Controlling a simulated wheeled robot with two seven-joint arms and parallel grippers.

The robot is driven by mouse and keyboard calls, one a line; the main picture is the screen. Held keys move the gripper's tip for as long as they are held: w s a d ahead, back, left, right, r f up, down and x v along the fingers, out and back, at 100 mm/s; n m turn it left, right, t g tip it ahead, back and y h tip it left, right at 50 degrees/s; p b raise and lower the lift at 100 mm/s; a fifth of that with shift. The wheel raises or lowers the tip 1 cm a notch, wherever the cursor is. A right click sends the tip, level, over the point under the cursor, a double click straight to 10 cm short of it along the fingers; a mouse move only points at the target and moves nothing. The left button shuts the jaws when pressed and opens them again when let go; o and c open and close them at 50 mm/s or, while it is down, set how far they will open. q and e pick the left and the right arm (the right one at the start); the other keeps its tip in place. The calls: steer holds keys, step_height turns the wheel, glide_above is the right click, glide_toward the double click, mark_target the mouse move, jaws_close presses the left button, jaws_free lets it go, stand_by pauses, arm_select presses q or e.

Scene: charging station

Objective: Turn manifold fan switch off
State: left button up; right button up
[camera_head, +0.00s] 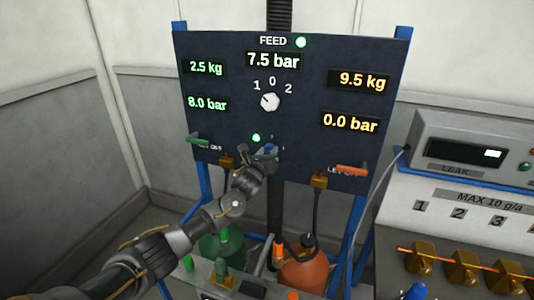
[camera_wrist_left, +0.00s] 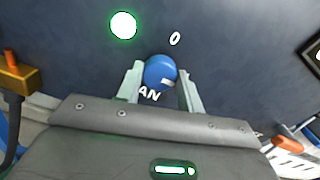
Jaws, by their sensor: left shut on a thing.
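The manifold panel (camera_head: 230,85) is a dark blue board with readouts. The fan switch (camera_wrist_left: 160,73) is a blue knob low on the panel, under a lit green lamp (camera_head: 256,138). The lamp also shows in the left wrist view (camera_wrist_left: 123,25), beside a "0" mark. My left gripper (camera_head: 266,155) reaches the panel at the knob, and in the left wrist view its two fingers (camera_wrist_left: 160,80) sit on either side of the knob, shut on it. In that view part of the lettering "AN" shows below the knob. My right gripper is not in view.
A white selector knob (camera_head: 270,102) sits above, pointing near "1". A green lever (camera_head: 199,141) and an orange lever (camera_head: 352,171) flank the switch. A green cylinder and an orange cylinder (camera_head: 302,270) stand below. A leak tester (camera_head: 470,150) stands at right.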

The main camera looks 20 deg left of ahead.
arm_select(q)
steer(key=shift+n, duration=0.3)
steer(key=shift+c, duration=0.3)
steer(key=n+b, duration=0.1)
steer(key=n, duration=0.2)
steer(key=shift+f+n, duration=0.15)
steer(key=shift+n, duration=0.15)
steer(key=n+b, duration=0.1)
steer(key=n, duration=0.3)
steer(key=n+b, duration=0.1)
steer(key=n, duration=0.4)
steer(key=shift+n, duration=0.4)
steer(key=n, duration=0.3)
steer(key=shift+n, duration=0.4)
steer(key=o, duration=1)
